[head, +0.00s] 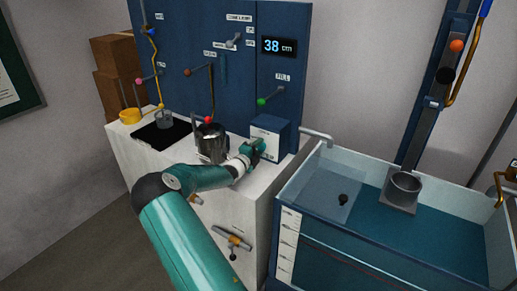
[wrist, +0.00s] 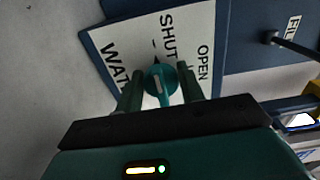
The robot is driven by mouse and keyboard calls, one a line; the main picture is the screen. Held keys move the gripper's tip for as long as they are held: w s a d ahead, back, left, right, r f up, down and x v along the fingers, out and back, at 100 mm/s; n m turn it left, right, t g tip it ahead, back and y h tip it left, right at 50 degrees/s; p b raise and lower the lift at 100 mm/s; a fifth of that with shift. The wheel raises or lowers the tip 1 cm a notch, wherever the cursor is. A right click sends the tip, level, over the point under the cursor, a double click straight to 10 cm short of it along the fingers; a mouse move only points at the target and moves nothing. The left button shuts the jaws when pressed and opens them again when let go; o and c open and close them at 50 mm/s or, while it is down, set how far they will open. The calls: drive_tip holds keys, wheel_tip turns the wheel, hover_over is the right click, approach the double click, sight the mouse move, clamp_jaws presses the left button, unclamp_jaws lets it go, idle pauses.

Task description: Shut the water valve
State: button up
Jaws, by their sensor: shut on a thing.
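The water valve is a round teal knob (wrist: 160,86) on a white plate lettered WAT..., SHUT and OPEN (wrist: 140,45). In the wrist view a pale bar runs along the knob, and a dark pointed tip above it lies close to the word SHUT; its exact setting is hard to read. My gripper (wrist: 160,92) has one finger on each side of the knob and is closed on it. In the head view my gripper (head: 250,150) reaches the white face of the blue box (head: 271,129) on the bench. The knob is mostly hidden there by my gripper.
A metal pot (head: 211,146) stands on the bench left of my gripper. A blue panel (head: 215,60) with several levers and a 38 cm display (head: 280,46) rises behind.

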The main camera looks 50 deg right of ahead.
drive_tip(key=o, duration=1)
drive_tip(key=a, duration=0.4)
drive_tip(key=s+a, duration=0.1)
drive_tip(key=a, duration=0.8)
drive_tip(key=shift+s+a, duration=0.15)
drive_tip(key=shift+a, duration=0.25)
